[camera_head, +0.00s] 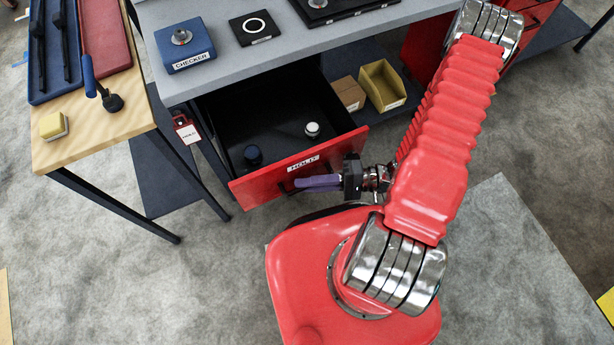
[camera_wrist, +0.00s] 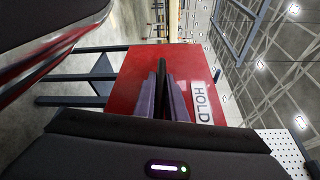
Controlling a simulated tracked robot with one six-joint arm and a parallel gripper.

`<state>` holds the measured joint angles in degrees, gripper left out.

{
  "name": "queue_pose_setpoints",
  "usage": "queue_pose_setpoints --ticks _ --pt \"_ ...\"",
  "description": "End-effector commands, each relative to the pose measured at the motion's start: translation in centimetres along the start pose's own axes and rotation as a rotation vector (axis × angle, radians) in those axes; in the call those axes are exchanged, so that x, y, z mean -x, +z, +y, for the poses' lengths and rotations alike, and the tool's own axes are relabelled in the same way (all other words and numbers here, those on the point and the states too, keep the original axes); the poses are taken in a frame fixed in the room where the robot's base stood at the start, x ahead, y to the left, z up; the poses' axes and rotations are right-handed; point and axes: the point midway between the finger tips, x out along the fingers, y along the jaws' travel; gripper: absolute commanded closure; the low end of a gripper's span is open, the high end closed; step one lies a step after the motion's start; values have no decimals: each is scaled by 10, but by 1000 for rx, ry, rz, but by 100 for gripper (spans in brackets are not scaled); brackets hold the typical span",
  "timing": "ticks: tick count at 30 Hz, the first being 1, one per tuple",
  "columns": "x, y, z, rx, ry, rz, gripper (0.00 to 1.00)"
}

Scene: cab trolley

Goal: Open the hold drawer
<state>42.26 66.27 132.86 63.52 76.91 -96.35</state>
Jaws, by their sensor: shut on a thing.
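The hold drawer (camera_head: 247,194) has a red front with a white HOLD label and stands pulled out from under the grey bench. Its red front with the label also fills the middle of the wrist view (camera_wrist: 139,72). My gripper (camera_head: 305,183) is at the drawer front, just below the label, with its purple fingers shut on the dark handle (camera_wrist: 163,62). The fingers cover part of the handle. Inside the drawer are a dark blue round part (camera_head: 253,155) and a white-topped round part (camera_head: 312,130).
The grey bench (camera_head: 250,75) carries a blue CHECKER block (camera_head: 185,46) and a black plate with a white ring (camera_head: 254,28). A wooden table (camera_head: 100,115) stands at left. A yellow bin (camera_head: 382,86) and cardboard box (camera_head: 348,93) sit on the shelf below. Floor in front is open.

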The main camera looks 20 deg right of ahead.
Motion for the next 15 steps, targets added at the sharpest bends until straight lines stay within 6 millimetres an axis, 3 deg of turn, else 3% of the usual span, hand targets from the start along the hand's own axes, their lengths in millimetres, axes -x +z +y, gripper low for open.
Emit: queue_pose_setpoints --ticks 10,11,15 --pt "3 -7 2 9 12 9 100" --pt "3 -7 2 10 12 10 87" --pt "2 -6 2 9 10 6 77"
